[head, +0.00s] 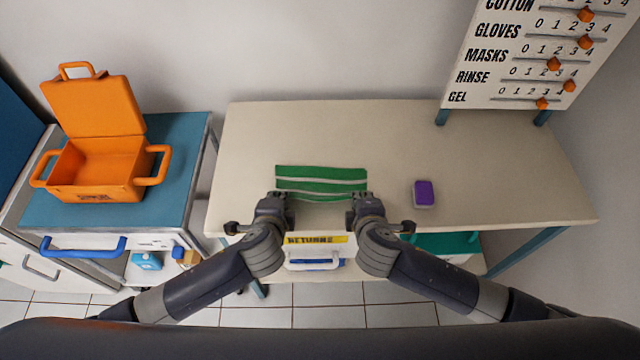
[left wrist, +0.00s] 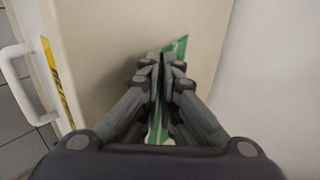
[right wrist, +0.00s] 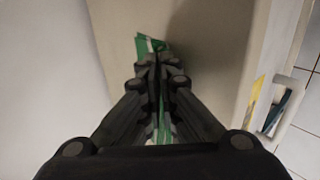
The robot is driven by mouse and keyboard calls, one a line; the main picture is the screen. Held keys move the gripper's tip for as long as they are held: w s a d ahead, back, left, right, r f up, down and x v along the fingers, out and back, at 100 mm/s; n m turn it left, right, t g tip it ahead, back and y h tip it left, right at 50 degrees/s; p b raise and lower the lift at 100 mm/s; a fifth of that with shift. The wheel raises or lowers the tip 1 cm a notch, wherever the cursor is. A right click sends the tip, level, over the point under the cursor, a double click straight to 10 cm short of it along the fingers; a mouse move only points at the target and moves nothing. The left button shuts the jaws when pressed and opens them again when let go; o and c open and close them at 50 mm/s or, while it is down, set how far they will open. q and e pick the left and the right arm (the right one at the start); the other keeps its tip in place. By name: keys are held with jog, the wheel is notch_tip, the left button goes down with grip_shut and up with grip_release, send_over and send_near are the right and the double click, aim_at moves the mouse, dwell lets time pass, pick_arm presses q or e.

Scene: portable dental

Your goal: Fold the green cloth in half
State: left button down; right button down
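The green cloth (head: 322,184) with white stripes lies on the beige table near its front edge. My left gripper (head: 277,196) is at its near left corner and my right gripper (head: 364,196) at its near right corner. In the left wrist view, the fingers (left wrist: 160,62) are closed together, with green cloth (left wrist: 180,46) showing beyond the tips and between the fingers. In the right wrist view, the fingers (right wrist: 158,62) look closed too, with cloth (right wrist: 143,45) beyond the tips. Both seem to pinch the cloth; the exact contact is hidden by the fingers.
A purple-and-white block (head: 424,194) lies on the table (head: 480,150) right of the cloth. An open orange case (head: 95,165) stands on the blue-topped cabinet at left. A counter board (head: 515,60) stands at the back right. A box labelled RETURNS (head: 316,252) is at the table's front.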

pick_arm(q)
jog(key=shift+s+f+t, duration=0.15)
jog(key=shift+f+t, duration=0.15)
pick_arm(e)
jog(key=shift+s+f, duration=0.2)
jog(key=shift+f, duration=0.05)
pick_arm(q)
jog(key=c, duration=1.5)
grip_release()
pick_arm(e)
jog(key=c, duration=1.5)
grip_release()
jog(key=shift+t, duration=0.3)
